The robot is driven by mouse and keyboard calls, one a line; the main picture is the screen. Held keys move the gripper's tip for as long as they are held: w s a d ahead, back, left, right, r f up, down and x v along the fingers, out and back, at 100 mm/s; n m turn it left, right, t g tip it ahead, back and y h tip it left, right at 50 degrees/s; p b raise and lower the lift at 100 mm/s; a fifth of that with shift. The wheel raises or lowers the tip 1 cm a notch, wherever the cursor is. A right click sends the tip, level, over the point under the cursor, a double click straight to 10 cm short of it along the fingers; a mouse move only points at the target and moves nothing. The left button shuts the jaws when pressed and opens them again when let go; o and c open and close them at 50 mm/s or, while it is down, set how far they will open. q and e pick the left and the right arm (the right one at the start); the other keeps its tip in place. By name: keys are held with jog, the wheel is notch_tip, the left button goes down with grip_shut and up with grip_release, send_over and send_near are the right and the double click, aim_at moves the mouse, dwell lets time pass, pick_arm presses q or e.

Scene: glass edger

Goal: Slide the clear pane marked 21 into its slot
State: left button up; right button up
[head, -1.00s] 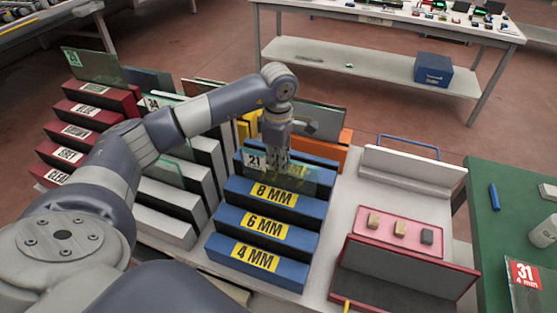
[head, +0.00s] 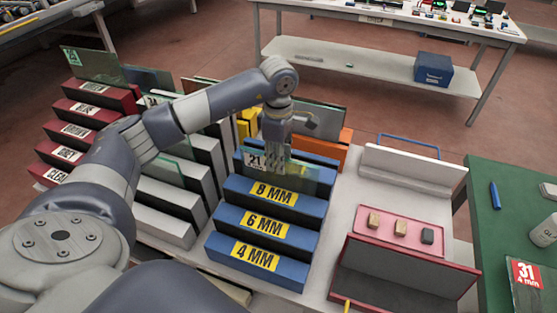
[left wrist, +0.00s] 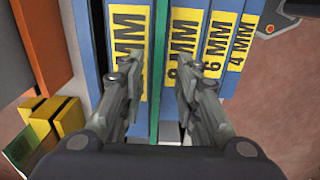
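The clear pane marked 21 (head: 303,177) stands upright in the blue rack (head: 262,225), behind the step labelled 8 MM, which hides its lower edge. Its white 21 tag shows at its upper left. In the left wrist view the pane (left wrist: 158,60) is a thin green edge running between the 8 MM step and another labelled step. My left gripper (head: 277,163) is over the pane's top. In the left wrist view its fingers (left wrist: 157,72) stand apart on either side of the pane, with gaps on both sides. My right gripper is not in view.
Dark red and white stepped racks (head: 88,130) with panes stand left. Yellow blocks (head: 247,125) and an orange rack (head: 343,150) with panes stand behind. A pink tray (head: 375,237) and open red-edged box (head: 405,275) lie right, before a green table (head: 490,245).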

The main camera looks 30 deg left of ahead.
pick_arm(q)
notch_tip(320, 180, up, 11)
dwell(0.3)
jog(key=shift+s+f, duration=0.15)
dwell(0.5)
